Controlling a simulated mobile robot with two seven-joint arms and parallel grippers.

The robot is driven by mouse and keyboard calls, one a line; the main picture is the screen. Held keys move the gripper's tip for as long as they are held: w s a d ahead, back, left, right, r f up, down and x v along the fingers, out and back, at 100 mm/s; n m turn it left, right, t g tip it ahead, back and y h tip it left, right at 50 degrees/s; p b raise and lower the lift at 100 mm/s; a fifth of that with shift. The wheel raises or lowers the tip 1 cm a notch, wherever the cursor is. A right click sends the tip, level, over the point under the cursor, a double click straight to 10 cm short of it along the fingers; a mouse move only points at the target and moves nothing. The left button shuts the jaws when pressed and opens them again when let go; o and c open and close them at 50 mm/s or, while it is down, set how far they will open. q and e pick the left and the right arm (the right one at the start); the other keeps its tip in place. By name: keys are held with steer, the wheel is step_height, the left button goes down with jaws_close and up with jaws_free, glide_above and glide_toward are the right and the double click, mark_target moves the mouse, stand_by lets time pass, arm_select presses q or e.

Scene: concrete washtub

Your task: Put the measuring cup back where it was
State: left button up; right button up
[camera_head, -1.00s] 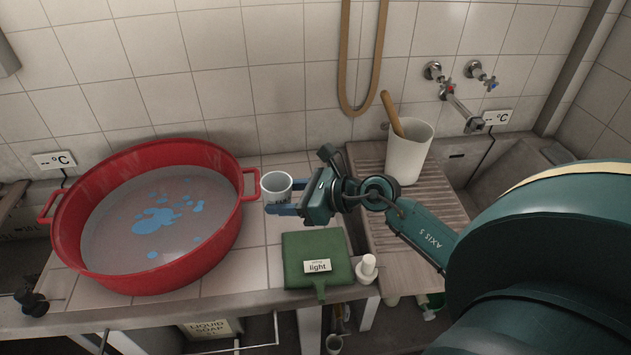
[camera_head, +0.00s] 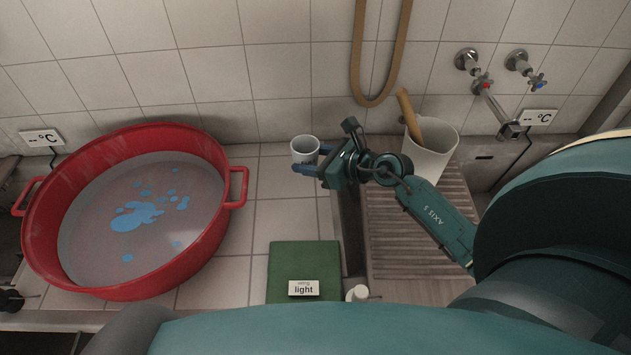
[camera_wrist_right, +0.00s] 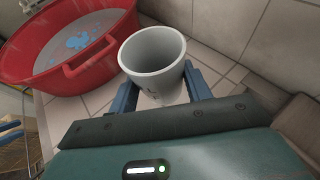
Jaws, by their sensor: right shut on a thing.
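The measuring cup (camera_head: 304,147) is a small white-grey cup, upright and open at the top. My right gripper (camera_head: 312,162) is shut on it, with blue fingers on either side. In the right wrist view the cup (camera_wrist_right: 153,55) stands between the two fingers (camera_wrist_right: 162,94), and its inside looks empty. The cup is over the tiled counter (camera_head: 282,220), near the back wall and right of the red tub. I cannot tell whether its base touches the tiles.
The red tub (camera_head: 205,225) with water and blue patches fills the left. A green square item (camera_head: 303,257) labelled "light" lies at the front, beside a small white bottle (camera_head: 358,293). A white jug (camera_head: 432,158) with a wooden handle stands on the ribbed board (camera_head: 405,235). Tiles between tub and cup are clear.

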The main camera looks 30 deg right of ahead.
steer(key=shift+w+d+f, duration=0.1)
steer(key=shift+w+d, duration=0.1)
steer(key=shift+w, duration=0.05)
steer(key=shift+w+d+f, duration=0.1)
steer(key=shift+d+f, duration=0.05)
steer(key=shift+f, duration=0.05)
step_height(320, 180, down, 6)
steer(key=shift+r+b, duration=0.25)
steer(key=shift+b, duration=0.6)
steer(key=shift+f, duration=0.3)
step_height(320, 180, down, 3)
steer(key=shift+f+b, duration=0.15)
steer(key=shift+b, duration=0.55)
steer(key=shift+f, duration=0.15)
arm_select(q)
steer(key=shift+w+d+f+m, duration=0.15)
steer(key=shift+d, duration=0.35)
steer(key=shift+w+d+f+m, duration=0.15)
steer(key=shift+d, duration=0.35)
